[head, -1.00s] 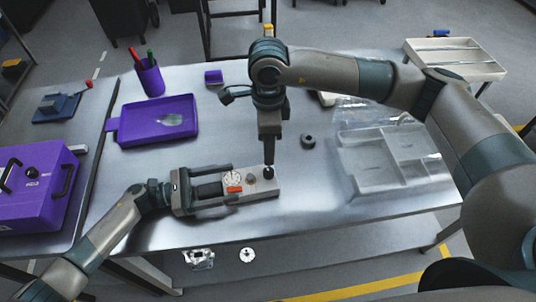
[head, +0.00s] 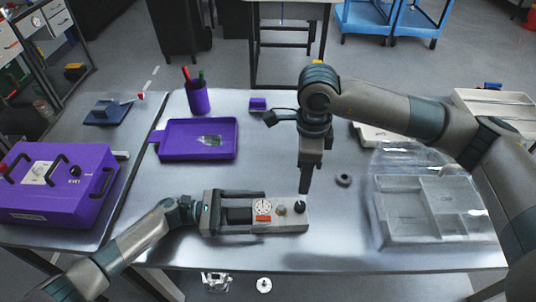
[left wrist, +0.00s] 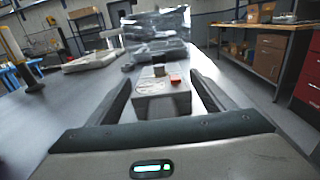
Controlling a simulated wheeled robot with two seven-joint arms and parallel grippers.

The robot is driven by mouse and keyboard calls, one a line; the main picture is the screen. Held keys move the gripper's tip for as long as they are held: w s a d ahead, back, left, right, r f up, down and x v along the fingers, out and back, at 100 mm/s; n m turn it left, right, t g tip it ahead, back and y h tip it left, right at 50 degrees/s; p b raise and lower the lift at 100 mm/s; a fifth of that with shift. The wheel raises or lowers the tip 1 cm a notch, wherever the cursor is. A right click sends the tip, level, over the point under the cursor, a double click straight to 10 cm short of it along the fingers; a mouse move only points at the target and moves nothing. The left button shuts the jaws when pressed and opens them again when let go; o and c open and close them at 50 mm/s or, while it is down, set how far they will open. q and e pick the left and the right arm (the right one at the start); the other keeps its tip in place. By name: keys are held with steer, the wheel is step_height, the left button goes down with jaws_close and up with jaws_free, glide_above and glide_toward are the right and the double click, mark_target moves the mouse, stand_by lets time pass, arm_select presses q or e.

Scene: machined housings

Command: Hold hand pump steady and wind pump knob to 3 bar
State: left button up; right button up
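The left wrist view shows the pump block (left wrist: 162,105) between the fingers. The gauge needle is too small to read.
A dark ring (head: 343,180) sits right of my right gripper. A clear compartment tray (head: 385,232) is at the right. A purple case (head: 60,215) stands left.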

arm_select(q)
steer(key=shift+o, duration=1.3)
steer(key=shift+a, duration=0.1)
steer(key=a, duration=1.2)
steer(key=shift+w+d+r, duration=0.1)
